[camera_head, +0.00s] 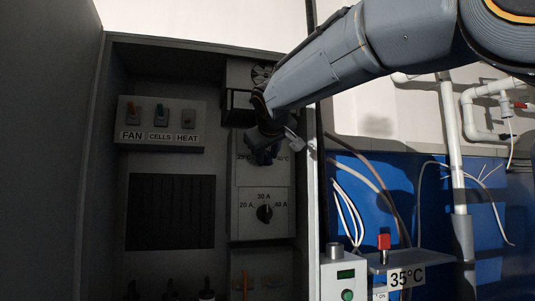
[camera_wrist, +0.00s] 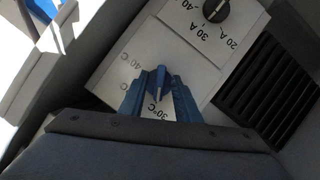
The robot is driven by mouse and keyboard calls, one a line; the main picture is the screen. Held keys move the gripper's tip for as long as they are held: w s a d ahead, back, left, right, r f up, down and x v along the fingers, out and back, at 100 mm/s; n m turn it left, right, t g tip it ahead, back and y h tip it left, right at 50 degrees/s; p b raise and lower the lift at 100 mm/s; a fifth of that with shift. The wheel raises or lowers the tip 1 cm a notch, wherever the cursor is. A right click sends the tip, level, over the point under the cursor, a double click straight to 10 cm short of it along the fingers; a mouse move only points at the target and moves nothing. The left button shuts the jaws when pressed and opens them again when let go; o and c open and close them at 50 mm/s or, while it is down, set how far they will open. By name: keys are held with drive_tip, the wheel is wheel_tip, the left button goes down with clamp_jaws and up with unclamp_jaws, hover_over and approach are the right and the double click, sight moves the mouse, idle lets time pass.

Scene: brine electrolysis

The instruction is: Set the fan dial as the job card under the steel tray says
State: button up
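In the head view my gripper (camera_head: 265,150) covers most of this dial. A white card (camera_head: 405,279) reading 35°C shows at the front of a grey tray-like ledge (camera_head: 425,262) on the right. The dial's exact setting is unclear.
A black dial (camera_head: 265,213) marked 20 A, 30 A and 40 A sits below. FAN, CELLS and HEAT switches (camera_head: 160,118) are on the left. The cabinet's right edge (camera_head: 311,150) stands close to my arm. A box with a green button (camera_head: 345,280) is lower right.

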clamp_jaws()
drive_tip(key=shift+d+r+m+g+y+p, duration=0.15)
drive_tip(key=shift+m+g+y+p, duration=0.4)
drive_tip(key=shift+m, duration=0.35)
drive_tip(key=shift+m+y, duration=0.75)
drive_tip(key=shift+m, duration=0.15)
drive_tip(key=m+y+b, duration=0.1)
drive_tip(key=m+b, duration=0.1)
drive_tip(key=b, duration=0.1)
drive_tip(key=shift+w+d+m+y, duration=0.1)
drive_tip(key=shift+m+y, duration=0.3)
drive_tip(key=shift+m+g+y+b, duration=0.25)
drive_tip(key=shift+m+y+b, duration=0.35)
drive_tip(key=shift+b, duration=0.55)
